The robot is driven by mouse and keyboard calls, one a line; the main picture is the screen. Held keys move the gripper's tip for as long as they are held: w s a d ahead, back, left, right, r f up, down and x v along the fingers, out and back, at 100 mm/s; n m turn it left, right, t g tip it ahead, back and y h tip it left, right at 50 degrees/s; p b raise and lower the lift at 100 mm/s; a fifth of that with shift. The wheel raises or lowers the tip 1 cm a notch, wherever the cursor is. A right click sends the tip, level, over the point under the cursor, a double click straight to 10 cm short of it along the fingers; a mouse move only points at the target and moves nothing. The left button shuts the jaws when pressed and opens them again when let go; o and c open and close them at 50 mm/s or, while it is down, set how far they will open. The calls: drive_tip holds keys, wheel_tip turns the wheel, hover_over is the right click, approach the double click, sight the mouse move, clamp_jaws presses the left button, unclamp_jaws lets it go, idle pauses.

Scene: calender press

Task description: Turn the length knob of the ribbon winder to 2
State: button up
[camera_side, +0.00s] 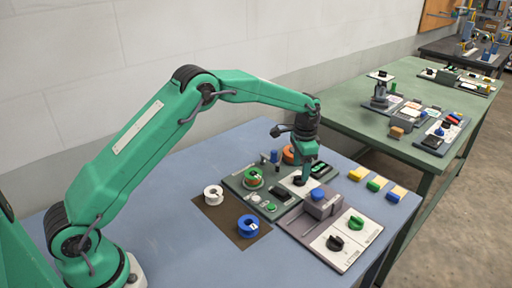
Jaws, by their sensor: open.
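The ribbon winder appears to be the dark green base (234,183) with a green and orange spool (253,177) on it. A white dial plate (290,187) lies on its right part. My gripper (302,180) points down over this plate, with its fingers at or just above a dark knob there. The gripper is open. It hides most of the knob, and I cannot tell whether the fingers touch it. The dial marks and the knob's pointing are too small to read.
White (213,194) and blue (248,226) spools lie on a brown mat (222,214). Several coloured blocks (377,184) line the blue table's right side.

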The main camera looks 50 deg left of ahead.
sight(300, 176)
drive_tip(key=shift+f, duration=1.65)
drive_tip(key=c, duration=1)
